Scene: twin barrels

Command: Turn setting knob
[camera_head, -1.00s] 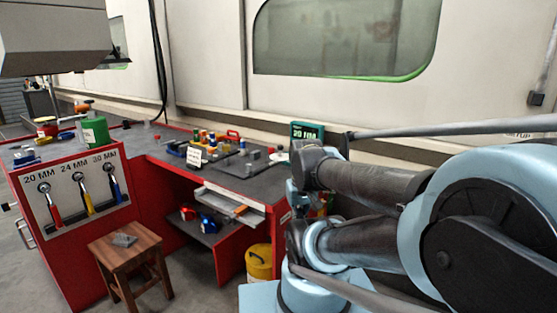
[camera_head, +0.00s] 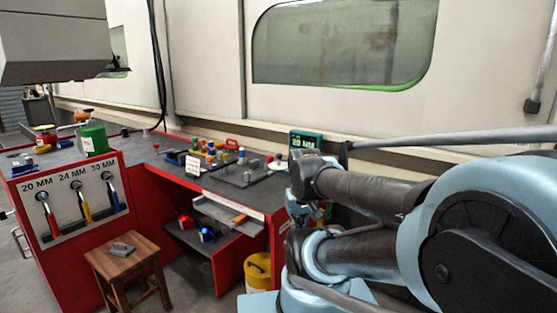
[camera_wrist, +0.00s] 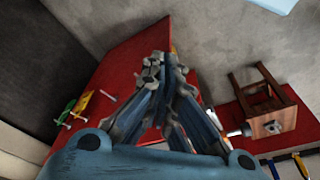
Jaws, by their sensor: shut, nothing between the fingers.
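No setting knob can be made out clearly in either view. My gripper (camera_wrist: 158,68) shows in the wrist view with its blue and grey fingers together and nothing between them. It is seen in front of a red panel (camera_wrist: 128,55), and I cannot tell how far apart they are. In the head view my arm fills the right side, and my gripper cannot be picked out there. A small green display (camera_head: 305,140) with lit digits stands at the bench's right end, just above my arm.
A red workbench (camera_head: 155,165) with a dark top carries small tools and a green canister (camera_head: 94,139). A wooden stool (camera_head: 122,248) stands in front, near wrenches on a panel (camera_head: 70,195). A yellow bucket (camera_head: 257,270) sits under the bench. A windowed wall (camera_head: 345,45) is behind.

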